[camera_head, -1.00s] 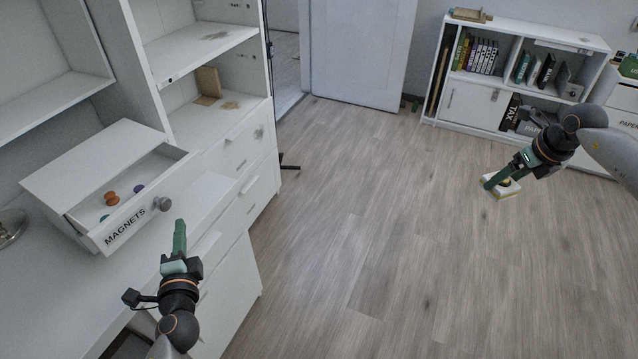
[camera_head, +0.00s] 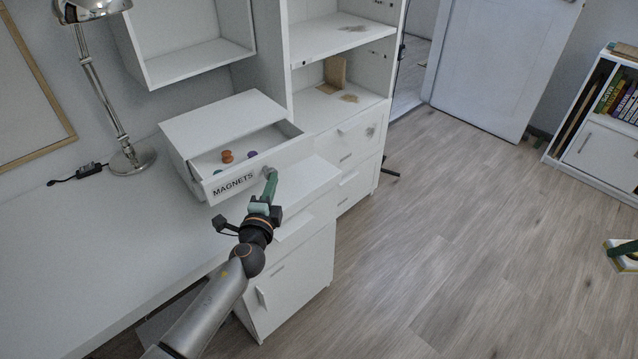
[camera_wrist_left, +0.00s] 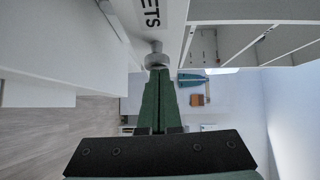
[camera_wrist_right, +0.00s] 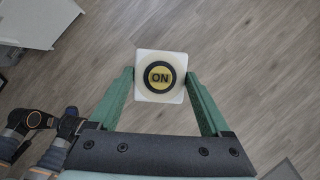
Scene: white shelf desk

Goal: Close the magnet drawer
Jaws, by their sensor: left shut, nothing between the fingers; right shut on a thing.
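The magnet drawer (camera_head: 236,184), labelled MAGNETS, stands pulled out of a small white box (camera_head: 222,122) on the desk. Several coloured magnets (camera_head: 227,157) lie inside it. Its round knob (camera_wrist_left: 157,58) is on the front. My left gripper (camera_head: 271,176) is shut and empty, its tips at the knob in the head view. In the left wrist view its green fingers (camera_wrist_left: 159,78) are together just at the knob; I cannot tell if they touch.
A metal desk lamp (camera_head: 131,160) stands on the desk left of the box. Shelves (camera_head: 335,95) rise behind the box. A white cabinet (camera_head: 290,285) is below the desk. Open wooden floor (camera_head: 450,250) lies to the right.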

